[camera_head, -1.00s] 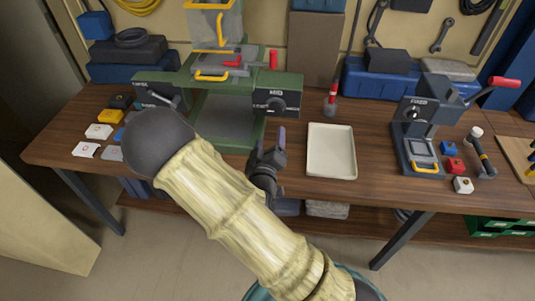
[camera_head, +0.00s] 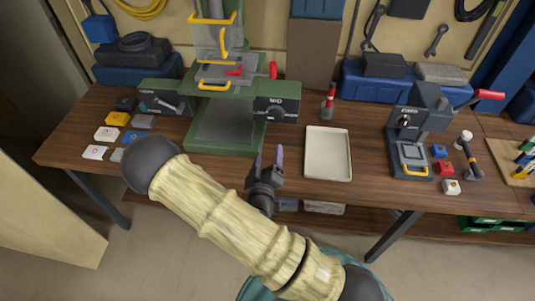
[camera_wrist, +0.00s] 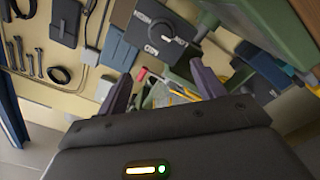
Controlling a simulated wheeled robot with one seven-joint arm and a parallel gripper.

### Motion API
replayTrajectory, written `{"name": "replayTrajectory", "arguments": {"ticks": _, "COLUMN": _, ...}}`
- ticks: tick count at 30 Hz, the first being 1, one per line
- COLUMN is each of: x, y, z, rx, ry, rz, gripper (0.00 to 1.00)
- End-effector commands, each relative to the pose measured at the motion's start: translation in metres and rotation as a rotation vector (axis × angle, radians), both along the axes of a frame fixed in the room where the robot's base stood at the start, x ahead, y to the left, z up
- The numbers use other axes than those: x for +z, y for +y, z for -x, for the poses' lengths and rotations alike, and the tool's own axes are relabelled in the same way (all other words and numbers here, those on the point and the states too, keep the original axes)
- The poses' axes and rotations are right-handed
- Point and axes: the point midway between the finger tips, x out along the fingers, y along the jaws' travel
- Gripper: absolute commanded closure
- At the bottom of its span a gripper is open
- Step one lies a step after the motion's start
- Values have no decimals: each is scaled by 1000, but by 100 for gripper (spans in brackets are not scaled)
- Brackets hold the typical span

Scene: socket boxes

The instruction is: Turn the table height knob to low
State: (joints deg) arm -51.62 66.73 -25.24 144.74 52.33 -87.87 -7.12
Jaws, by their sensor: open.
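The green machine (camera_head: 228,120) stands on the workbench with a dark panel on its right arm. This panel carries a round knob (camera_head: 276,114) under the label MID. In the wrist view the knob (camera_wrist: 166,33) shows with a white mark on its rim, on the dark panel with lettering around it. My gripper (camera_head: 268,157) is open and empty. It is below and in front of the knob panel, apart from it, with its fingers pointing toward the bench's back. In the wrist view the fingers of my gripper (camera_wrist: 162,84) are spread, and the knob lies beyond them.
A cream tray (camera_head: 328,153) lies right of my gripper. A grey press (camera_head: 413,130) with a red handle stands further right. The left panel (camera_head: 165,102) has a lever. Small blocks lie on the bench's left.

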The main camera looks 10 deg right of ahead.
Motion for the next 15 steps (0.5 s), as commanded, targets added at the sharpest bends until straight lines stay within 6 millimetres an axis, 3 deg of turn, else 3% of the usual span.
{"name": "replayTrajectory", "arguments": {"ticks": 10, "x": -1, "y": 0, "z": 0, "rx": 0, "ry": -4, "rz": -11, "gripper": 32}}
{"name": "replayTrajectory", "arguments": {"ticks": 15, "x": -2, "y": 1, "z": 3, "rx": 1, "ry": -44, "rz": -141, "gripper": 32}}
